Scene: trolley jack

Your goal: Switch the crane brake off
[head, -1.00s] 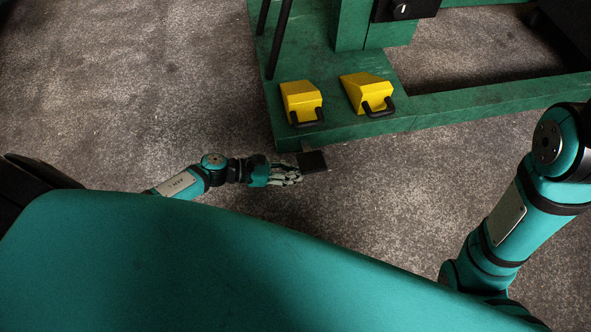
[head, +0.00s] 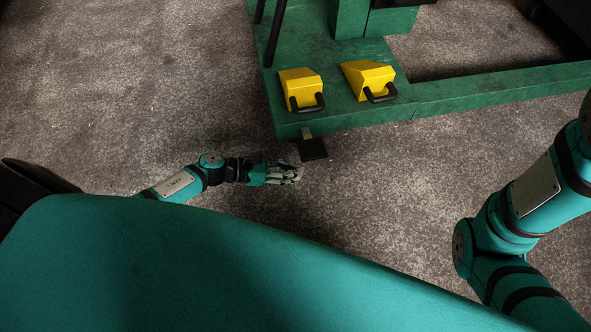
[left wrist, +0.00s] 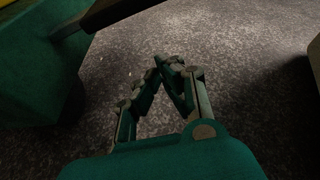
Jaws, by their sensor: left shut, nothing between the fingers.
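The green crane base (head: 440,95) lies across the upper right of the head view. A dark square pedal (head: 313,149) on a short pale metal lever sticks out from its front edge; I take it as the brake. A dark plate, likely this pedal, shows at the top of the left wrist view (left wrist: 110,12). My left gripper (head: 297,174) is low in front of the pedal, shut and empty, with a small gap in the picture. Its closed fingers also show in the left wrist view (left wrist: 168,66). My right gripper is out of view.
Two yellow wedge blocks with black handles, a left one (head: 297,84) and a right one (head: 364,75), sit on the base above the pedal. Dark bars (head: 277,30) rise at its left. The grey floor (head: 150,90) is clear to the left.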

